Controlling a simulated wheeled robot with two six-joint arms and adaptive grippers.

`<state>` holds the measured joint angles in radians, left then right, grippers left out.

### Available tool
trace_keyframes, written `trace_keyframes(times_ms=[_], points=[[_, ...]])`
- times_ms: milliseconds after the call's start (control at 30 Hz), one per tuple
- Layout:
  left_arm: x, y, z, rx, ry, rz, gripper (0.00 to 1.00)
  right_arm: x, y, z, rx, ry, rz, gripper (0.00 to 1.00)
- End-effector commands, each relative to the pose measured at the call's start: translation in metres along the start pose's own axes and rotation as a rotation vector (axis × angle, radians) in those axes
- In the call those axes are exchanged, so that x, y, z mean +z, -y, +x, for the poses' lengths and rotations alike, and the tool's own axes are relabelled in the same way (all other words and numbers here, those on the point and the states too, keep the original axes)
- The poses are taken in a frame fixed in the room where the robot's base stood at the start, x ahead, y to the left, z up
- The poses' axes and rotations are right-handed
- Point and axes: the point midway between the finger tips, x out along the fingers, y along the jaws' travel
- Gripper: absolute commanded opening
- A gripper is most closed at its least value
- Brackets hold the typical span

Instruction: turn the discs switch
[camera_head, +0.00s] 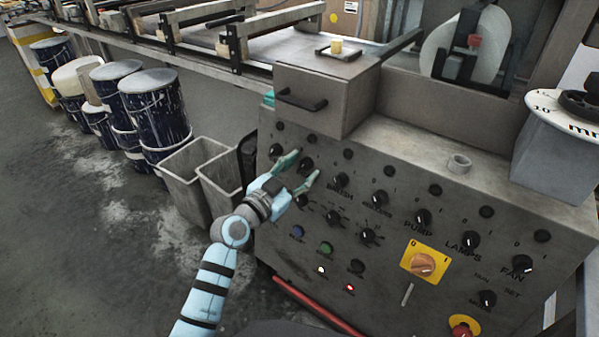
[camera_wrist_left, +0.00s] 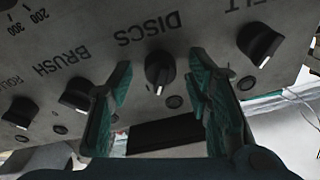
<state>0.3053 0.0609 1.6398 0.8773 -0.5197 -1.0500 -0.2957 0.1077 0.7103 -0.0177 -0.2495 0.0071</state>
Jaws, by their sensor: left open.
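The discs switch (camera_wrist_left: 160,70) is a black rotary knob beside the upside-down DISCS label in the left wrist view. It also shows on the grey control panel in the head view (camera_head: 307,164). My left gripper (camera_head: 303,168) is open, with its teal fingertips at the panel, one to each side of this knob. In the left wrist view the left gripper (camera_wrist_left: 161,88) has gaps between both fingers and the knob. The knob's white mark points down in that view. My right gripper is not in view.
The brush knob (camera_wrist_left: 77,93) and belt knob (camera_wrist_left: 258,43) flank the discs switch. A drawer-like box with a handle (camera_head: 302,99) juts out above the switches. Grey bins (camera_head: 190,178) stand left of the panel. A yellow-plated orange switch (camera_head: 424,263) sits lower right.

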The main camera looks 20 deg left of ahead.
Motion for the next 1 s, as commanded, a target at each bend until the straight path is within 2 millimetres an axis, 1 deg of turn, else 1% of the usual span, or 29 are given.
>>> trace_keyframes(times_ms=[267, 500, 533, 567, 867, 1000], points=[[-0.0005, 0.0, 0.0021, 0.0, 0.0, 0.0, 0.45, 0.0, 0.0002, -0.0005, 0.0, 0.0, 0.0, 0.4], [-0.0002, 0.0002, 0.0018, 0.0, 0.0, -0.001, 0.07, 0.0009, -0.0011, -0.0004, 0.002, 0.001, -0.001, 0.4], [-0.0002, 0.0002, 0.0017, 0.0, 0.0, -0.001, 0.02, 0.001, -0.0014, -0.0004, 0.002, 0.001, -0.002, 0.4], [-0.0002, 0.0002, 0.0017, 0.0, 0.0, -0.001, 0.0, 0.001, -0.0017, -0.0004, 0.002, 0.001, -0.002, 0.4], [-0.0007, -0.0001, 0.0016, -0.005, 0.003, -0.032, 0.0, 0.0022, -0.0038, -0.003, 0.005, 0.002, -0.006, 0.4], [-0.0014, -0.0003, 0.0016, -0.014, 0.007, -0.087, 0.0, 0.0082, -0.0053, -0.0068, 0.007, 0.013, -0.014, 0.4]])
